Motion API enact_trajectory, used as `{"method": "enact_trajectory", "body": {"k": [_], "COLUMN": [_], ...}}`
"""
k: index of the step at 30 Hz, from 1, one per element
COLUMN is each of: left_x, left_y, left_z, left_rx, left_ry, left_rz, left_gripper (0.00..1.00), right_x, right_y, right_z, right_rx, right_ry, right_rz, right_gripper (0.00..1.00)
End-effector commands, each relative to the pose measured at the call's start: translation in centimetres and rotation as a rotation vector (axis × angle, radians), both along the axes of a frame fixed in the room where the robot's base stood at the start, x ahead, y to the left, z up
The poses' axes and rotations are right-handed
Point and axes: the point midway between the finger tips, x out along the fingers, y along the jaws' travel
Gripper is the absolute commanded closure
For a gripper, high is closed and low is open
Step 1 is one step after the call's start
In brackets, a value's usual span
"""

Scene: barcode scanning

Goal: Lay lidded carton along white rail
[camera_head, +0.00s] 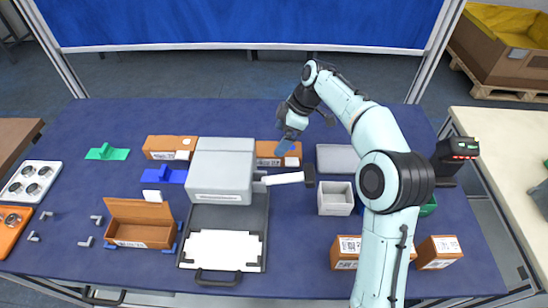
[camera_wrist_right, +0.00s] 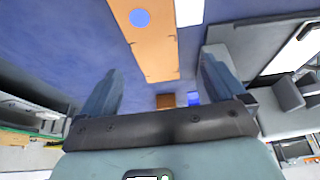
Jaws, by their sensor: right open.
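My right gripper (camera_head: 287,143) is open at the back middle of the table, over an orange-brown carton (camera_head: 265,152) with a blue dot and a white patch. In the right wrist view the carton (camera_wrist_right: 152,45) shows between and beyond the two spread fingers (camera_wrist_right: 155,88); nothing is clamped. I cannot tell how high the fingers are above it. Another brown carton (camera_head: 140,233) at the left front has its lid raised. A white bar (camera_head: 283,178) lies just in front of the carton under my gripper, right of the grey machine. My left gripper is not in view.
The grey box-shaped machine (camera_head: 222,165) stands directly left of the gripper, with a dark tray (camera_head: 265,222) before it. A grey block (camera_head: 337,158) and white open bin (camera_head: 336,199) stand to the right. Brown cartons (camera_head: 438,252) sit front right. The back of the table is mostly clear.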

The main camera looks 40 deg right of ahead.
Motion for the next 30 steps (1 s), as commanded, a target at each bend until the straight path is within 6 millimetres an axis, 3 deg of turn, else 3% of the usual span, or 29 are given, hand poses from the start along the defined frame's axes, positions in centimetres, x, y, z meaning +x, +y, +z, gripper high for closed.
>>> {"method": "enact_trajectory", "body": {"k": [13,22,23,28,30], "left_x": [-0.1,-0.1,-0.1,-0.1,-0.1], "left_y": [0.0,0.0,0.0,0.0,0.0], "left_z": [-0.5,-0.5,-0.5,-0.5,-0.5], "left_rx": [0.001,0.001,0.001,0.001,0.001], "left_ry": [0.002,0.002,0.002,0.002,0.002], "left_rz": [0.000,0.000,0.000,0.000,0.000], "left_gripper": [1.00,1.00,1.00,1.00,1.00], "right_x": [1.4,1.6,1.5,1.6,1.6], "right_y": [0.8,0.9,0.9,0.9,0.9], "right_z": [-4.9,-5.4,-5.4,-5.3,-5.3], "right_rx": [0.000,-0.001,-0.001,-0.001,-0.001], "right_ry": [0.003,0.001,0.001,0.001,-0.001], "right_rz": [0.002,0.000,0.000,0.000,0.000], "right_gripper": [0.03,0.03,0.10,0.64,0.68]}}
